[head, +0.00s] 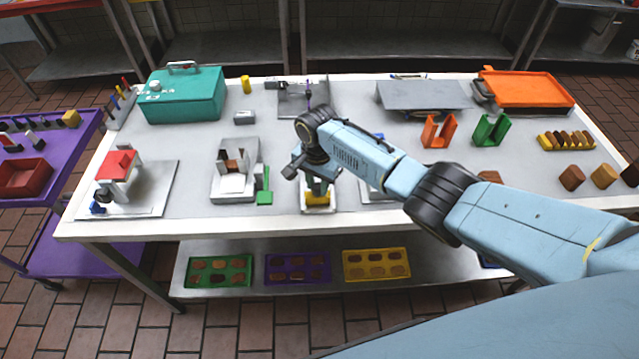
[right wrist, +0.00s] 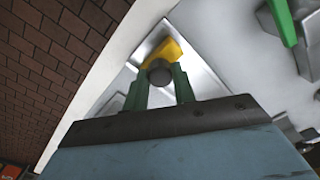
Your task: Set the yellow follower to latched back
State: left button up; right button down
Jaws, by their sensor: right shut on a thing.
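The yellow follower (head: 318,200) shows in the head view at the front middle of the table, below my right wrist, which hides much of its station. In the right wrist view the yellow follower (right wrist: 174,48) lies in a grey metal fixture, with a dark round knob (right wrist: 159,75) at its near end. My right gripper (right wrist: 160,80) has its green fingers on both sides of this knob and is shut on it. In the head view my right gripper (head: 318,184) points down at the follower. Whether the follower is latched cannot be told. My left gripper is not in view.
A grey station with a green block (head: 264,197) stands just left, and a red-topped press (head: 118,164) farther left. A teal box (head: 183,95) is at the back left. Orange (head: 438,132) and green (head: 490,130) holders stand right, behind my arm. The table's front edge is close.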

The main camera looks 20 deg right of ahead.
aim_at(317, 188)
jog(key=shift+s+f, duration=0.1)
jog(key=shift+s, duration=0.05)
jog(key=c, duration=1.3)
grip_release()
jog(key=shift+o, duration=0.9)
jog(key=shift+s, duration=0.1)
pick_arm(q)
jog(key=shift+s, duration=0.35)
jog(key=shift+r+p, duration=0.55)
pick_arm(e)
notch_tip(317, 188, up, 14)
jog(key=shift+f, duration=0.2)
jog(key=shift+a+f, duration=0.1)
